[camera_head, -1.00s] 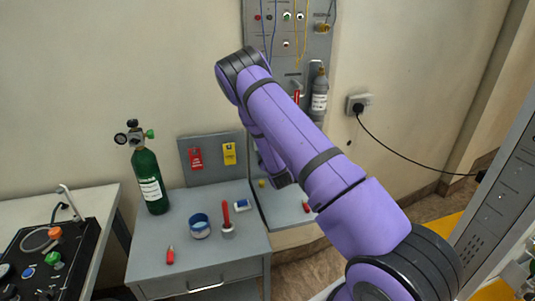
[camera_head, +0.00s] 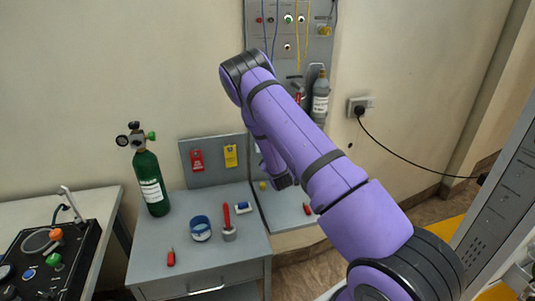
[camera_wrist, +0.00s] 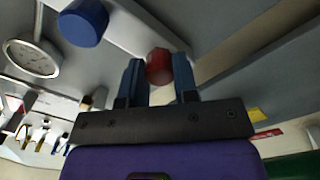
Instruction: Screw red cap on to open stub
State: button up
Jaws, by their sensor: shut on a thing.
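In the wrist view my gripper (camera_wrist: 159,72) is shut on the red cap (camera_wrist: 158,62), a short red cylinder pinched between its two dark blue fingers. A grey rail or panel edge runs close behind the cap. I cannot make out an open stub in either view, nor whether the cap touches one. In the head view my purple arm stretches toward the wall.
A blue knob or cap (camera_wrist: 83,22) and a round gauge (camera_wrist: 32,57) are left of the cap. In the head view are a grey wall panel (camera_head: 262,35), a green oxygen cylinder (camera_head: 151,185), and a grey bench (camera_head: 185,275) holding a tape roll (camera_head: 201,229) and small tools.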

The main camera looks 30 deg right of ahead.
jog(key=shift+d+m, duration=0.15)
jog(key=shift+m, duration=0.55)
jog(key=o, duration=1)
jog(key=shift+s, duration=0.1)
jog(key=v, duration=1)
jog(key=shift+s+a, duration=0.2)
jog(key=shift+s, duration=0.1)
